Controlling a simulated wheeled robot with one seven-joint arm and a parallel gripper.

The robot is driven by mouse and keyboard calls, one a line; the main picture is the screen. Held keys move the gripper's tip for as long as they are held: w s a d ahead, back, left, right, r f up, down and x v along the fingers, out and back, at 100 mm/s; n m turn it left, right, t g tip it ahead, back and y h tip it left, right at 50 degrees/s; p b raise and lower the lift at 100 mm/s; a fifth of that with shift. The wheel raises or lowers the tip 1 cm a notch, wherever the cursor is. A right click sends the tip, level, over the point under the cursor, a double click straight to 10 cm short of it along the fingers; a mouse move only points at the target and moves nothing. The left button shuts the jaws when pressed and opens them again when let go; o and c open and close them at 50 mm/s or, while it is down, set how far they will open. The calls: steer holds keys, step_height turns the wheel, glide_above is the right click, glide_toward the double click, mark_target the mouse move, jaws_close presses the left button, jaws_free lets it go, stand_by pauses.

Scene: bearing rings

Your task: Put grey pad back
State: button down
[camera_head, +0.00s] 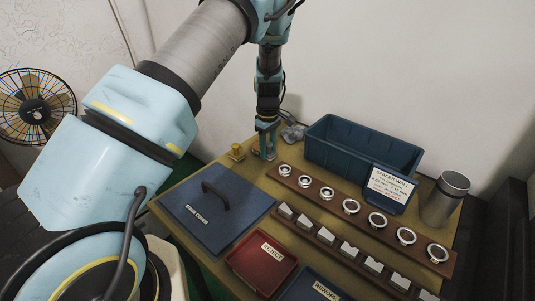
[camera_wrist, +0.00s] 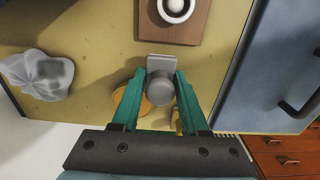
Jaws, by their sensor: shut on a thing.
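My gripper (camera_head: 267,128) points down over the back left of the table, between the blue panel and the blue bin. In the wrist view its two teal fingers (camera_wrist: 160,88) are shut on a grey piece, which I take to be the grey pad (camera_wrist: 160,92). It shows a round knob between the fingers and a flat square part beyond them. In the head view the pad is mostly hidden by the fingers. I cannot tell whether it touches the table. A yellow round piece (camera_wrist: 128,98) lies partly behind the left finger; a yellow fixture (camera_head: 237,152) stands left of my gripper.
A wooden rack with silver rings (camera_head: 350,206) runs along the table, with a row of grey blocks (camera_head: 325,236) before it. The blue panel (camera_head: 215,208) has a handle. A blue bin (camera_head: 350,150), crumpled grey cloth (camera_wrist: 38,72), red tray (camera_head: 262,262) and metal cylinder (camera_head: 445,200) stand around.

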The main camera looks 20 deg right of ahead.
mark_target(268, 143)
steer(key=shift+f, duration=1.3)
steer(key=shift+f, duration=0.15)
steer(key=shift+c, duration=2.1)
jaws_free()
step_height(268, 143, up, 12)
steer(key=b, duration=0.2)
steer(key=shift+b, duration=0.3)
